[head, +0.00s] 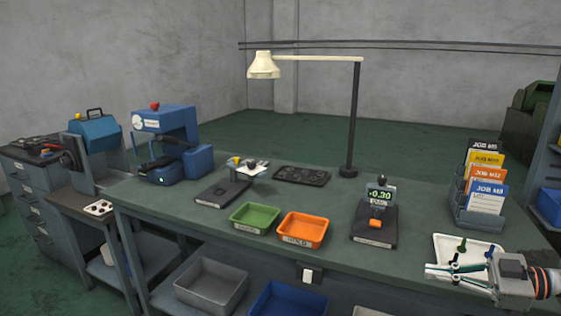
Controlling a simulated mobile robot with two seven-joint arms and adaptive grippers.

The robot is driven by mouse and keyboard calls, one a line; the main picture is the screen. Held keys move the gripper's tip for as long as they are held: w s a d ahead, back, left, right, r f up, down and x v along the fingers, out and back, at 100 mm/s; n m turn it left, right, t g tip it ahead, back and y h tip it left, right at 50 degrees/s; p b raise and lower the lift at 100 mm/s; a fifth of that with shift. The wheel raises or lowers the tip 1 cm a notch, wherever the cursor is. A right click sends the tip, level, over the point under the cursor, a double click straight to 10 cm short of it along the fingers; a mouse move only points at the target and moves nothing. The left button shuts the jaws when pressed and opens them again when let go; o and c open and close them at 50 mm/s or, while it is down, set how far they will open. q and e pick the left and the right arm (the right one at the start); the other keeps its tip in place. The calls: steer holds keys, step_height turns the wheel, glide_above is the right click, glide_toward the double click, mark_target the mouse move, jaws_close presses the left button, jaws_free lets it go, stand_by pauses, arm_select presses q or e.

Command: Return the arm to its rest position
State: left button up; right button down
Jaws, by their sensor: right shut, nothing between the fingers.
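My right gripper (432,270) comes in from the right edge, at the front right of the workbench (340,205). Its fingers are shut with nothing between them. It overlaps the lower part of a white tray (448,242) in the picture; I cannot tell how high above the tray it is. The tray holds small green and dark pieces, partly hidden behind the gripper. My left gripper is not in view.
A card rack (479,218) stands behind the tray. A gauge reading -0.30 (379,194), an orange bin (303,243), a green bin (242,217) and a lamp (354,120) are on the bench. A blue machine (165,120) is at left. Bare benchtop lies between gauge and rack.

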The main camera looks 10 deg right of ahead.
steer(key=s+a+f+m+t+h, duration=0.2)
steer(key=s+a+f+m, duration=0.1)
steer(key=a+f, duration=0.7)
steer(key=s+a+f+m+t+h, duration=0.2)
steer(key=a+f, duration=0.6)
steer(key=f, duration=0.4)
steer(key=s+a+f+m+g+h, duration=0.2)
steer(key=s+a+f+m+h, duration=0.2)
steer(key=s+f, duration=0.8)
steer(key=shift+s+a+f+m+g+h+p, duration=0.2)
steer(key=shift+f+m+g+h+p, duration=0.15)
steer(key=shift+h, duration=0.75)
